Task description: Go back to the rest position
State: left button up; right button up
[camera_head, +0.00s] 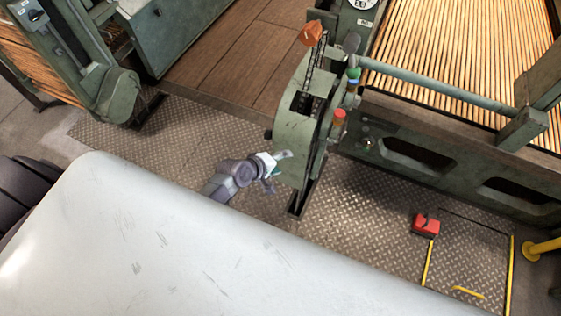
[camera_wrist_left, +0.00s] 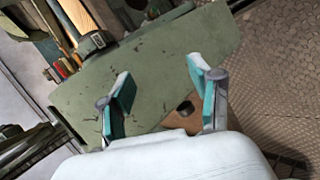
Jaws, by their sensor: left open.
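My left gripper (camera_head: 280,167) shows in the head view beyond the edge of a large pale scratched surface, next to the green control stand (camera_head: 300,130). In the left wrist view the same gripper (camera_wrist_left: 160,80) has its two teal-and-white fingers spread apart with nothing between them. The green panel of the stand (camera_wrist_left: 160,60) lies behind the fingers there. I cannot tell whether the fingers touch it. My right gripper is in neither view.
The stand carries an orange lever knob (camera_head: 311,33) and coloured buttons (camera_head: 338,118). A green machine with wooden slats (camera_head: 460,50) is at upper right. A red pedal-like box (camera_head: 426,224) sits on the diamond-plate floor (camera_head: 365,235), near yellow markings. A yellow post (camera_head: 541,249) stands at right.

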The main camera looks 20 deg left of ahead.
pick_arm(q)
jog(key=shift+f, duration=0.1)
dwell(0.4)
jog(key=s+a+f+m+g+y, duration=0.1)
jog(key=s+a+f+m+g, duration=0.15)
jog(key=s+f, duration=0.55)
jog(key=s+a+f+m+g+y, duration=0.1)
jog(key=s+f+m+y, duration=0.15)
jog(key=s+f, duration=0.55)
jog(key=s+f+m+g, duration=0.2)
jog(key=s+f+m, duration=0.3)
jog(key=s, duration=0.7)
jog(key=s+f+m+g, duration=0.2)
jog(key=s+f+m, duration=0.2)
jog(key=s, duration=0.8)
jog(key=shift+s+a+f+m+y, duration=0.35)
jog(key=shift+s+a+m, duration=0.1)
jog(key=shift+m, duration=0.15)
jog(key=shift+w, duration=0.1)
